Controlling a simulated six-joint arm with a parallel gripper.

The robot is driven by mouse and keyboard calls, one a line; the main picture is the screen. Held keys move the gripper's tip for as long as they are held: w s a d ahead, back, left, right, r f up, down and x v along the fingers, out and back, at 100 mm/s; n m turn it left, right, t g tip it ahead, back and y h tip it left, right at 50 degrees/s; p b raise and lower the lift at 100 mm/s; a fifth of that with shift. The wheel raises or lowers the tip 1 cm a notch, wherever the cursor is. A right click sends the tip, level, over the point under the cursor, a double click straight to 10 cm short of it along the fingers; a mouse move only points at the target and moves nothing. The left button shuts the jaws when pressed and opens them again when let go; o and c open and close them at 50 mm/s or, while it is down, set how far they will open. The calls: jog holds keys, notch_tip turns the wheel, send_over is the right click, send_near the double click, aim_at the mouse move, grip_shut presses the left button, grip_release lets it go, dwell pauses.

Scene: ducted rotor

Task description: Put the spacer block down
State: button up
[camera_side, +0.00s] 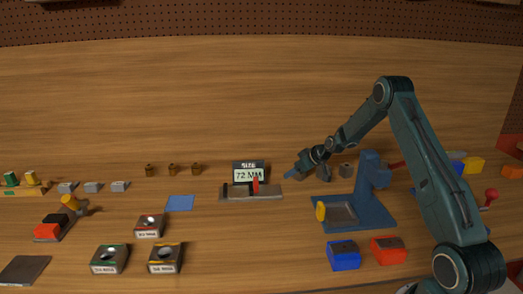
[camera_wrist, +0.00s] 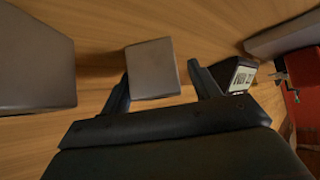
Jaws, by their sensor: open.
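A grey block, which I take for the spacer block, stands on the wooden table between the fingers of my gripper in the wrist view (camera_wrist: 152,70). My gripper (camera_wrist: 160,90) is open, with a visible gap between the block and the right finger. Contact with the left finger is hard to tell. In the side view my gripper (camera_side: 307,175) is low over the table, right of the size sign, and its fingers mostly hide the block. A second grey block (camera_wrist: 35,60) stands to the left in the wrist view; it appears right of my gripper in the side view (camera_side: 346,170).
The "72 mm" size sign (camera_side: 249,171) stands behind a grey gauge with a red part (camera_side: 251,191), left of my gripper. A blue fixture (camera_side: 355,210) with a yellow knob is at the right front. A flat blue pad (camera_side: 180,203) lies further left, with bare table around it.

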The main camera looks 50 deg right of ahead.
jog(key=shift+c, duration=0.4)
jog(key=c, duration=1.1)
jog(key=shift+r, duration=0.15)
notch_tip(320, 180, up, 20)
dwell(0.4)
